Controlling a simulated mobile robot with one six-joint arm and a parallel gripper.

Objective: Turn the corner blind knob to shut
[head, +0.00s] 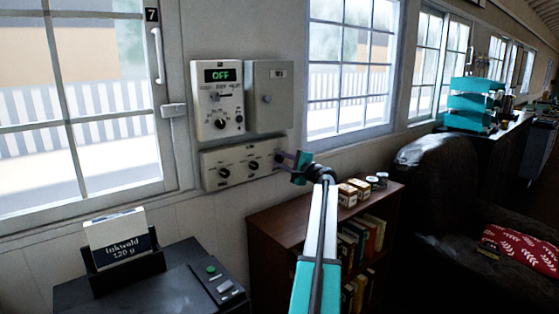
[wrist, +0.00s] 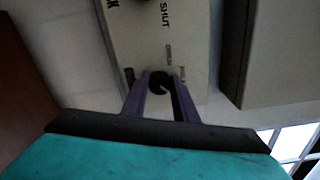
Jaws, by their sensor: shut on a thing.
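A pale control panel (head: 213,182) with a row of dark knobs is on the wall between the windows. My gripper (head: 283,158) reaches its right end from the right. In the wrist view, a round black knob (wrist: 157,80) is between the two purple fingers of my gripper (wrist: 161,88), which are shut on it. I take it for the corner blind knob, though its name is not legible. The word SHUT is on the panel to one side of the knob. The fingers partly hide the knob, and its pointer direction is unclear.
Above the panel are a control box (head: 217,100) reading OFF and a grey box (head: 270,95). A bookshelf (head: 270,235) with small boxes and jars on top stands below my arm. A dark cabinet (head: 180,285) with a paper box stands at lower left.

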